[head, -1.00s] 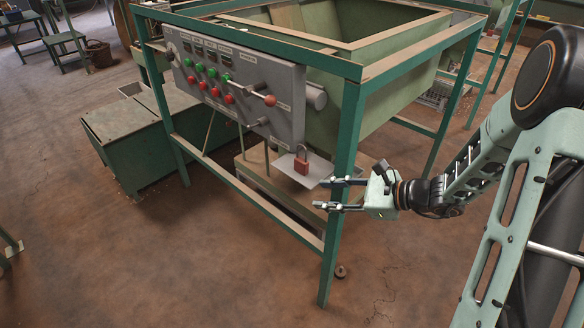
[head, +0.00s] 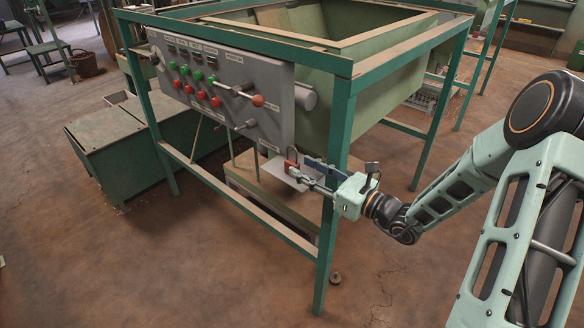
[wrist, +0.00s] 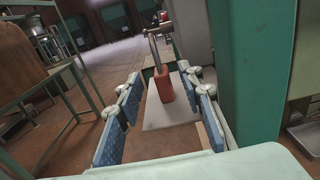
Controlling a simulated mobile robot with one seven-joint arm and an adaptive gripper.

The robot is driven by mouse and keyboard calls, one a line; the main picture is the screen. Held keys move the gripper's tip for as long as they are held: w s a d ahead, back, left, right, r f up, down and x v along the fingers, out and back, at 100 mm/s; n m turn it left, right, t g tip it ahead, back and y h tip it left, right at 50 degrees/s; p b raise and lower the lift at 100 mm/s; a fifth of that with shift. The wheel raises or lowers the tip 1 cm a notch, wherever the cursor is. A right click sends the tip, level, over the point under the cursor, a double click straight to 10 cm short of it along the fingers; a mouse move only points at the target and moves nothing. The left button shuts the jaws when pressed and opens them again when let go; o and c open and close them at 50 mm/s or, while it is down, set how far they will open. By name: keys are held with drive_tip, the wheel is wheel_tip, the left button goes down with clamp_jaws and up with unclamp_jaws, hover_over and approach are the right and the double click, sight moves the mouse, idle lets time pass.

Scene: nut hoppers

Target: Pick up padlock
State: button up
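The padlock (head: 291,165) has a red body and a grey shackle and stands upright on a pale plate (head: 275,172) below the control panel. In the wrist view the padlock (wrist: 165,85) appears between the two blue-padded fingers, close to their tips, with gaps on both sides. My gripper (head: 300,172) is open and reaches in past the green front post from the right. In the head view its fingers partly cover the padlock and plate. I cannot tell exactly how far the padlock lies between the fingers.
The green corner post (head: 334,200) stands close beside my gripper, and fills the right of the wrist view (wrist: 240,70). The grey control panel (head: 225,90) with knobs and levers hangs above. A lower green rail (head: 235,200) runs in front.

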sight(298, 166)
drive_tip(key=x, duration=0.5)
drive_tip(key=shift+f+b, duration=0.15)
drive_tip(key=shift+b, duration=0.25)
drive_tip(key=shift+d, duration=0.1)
clamp_jaws()
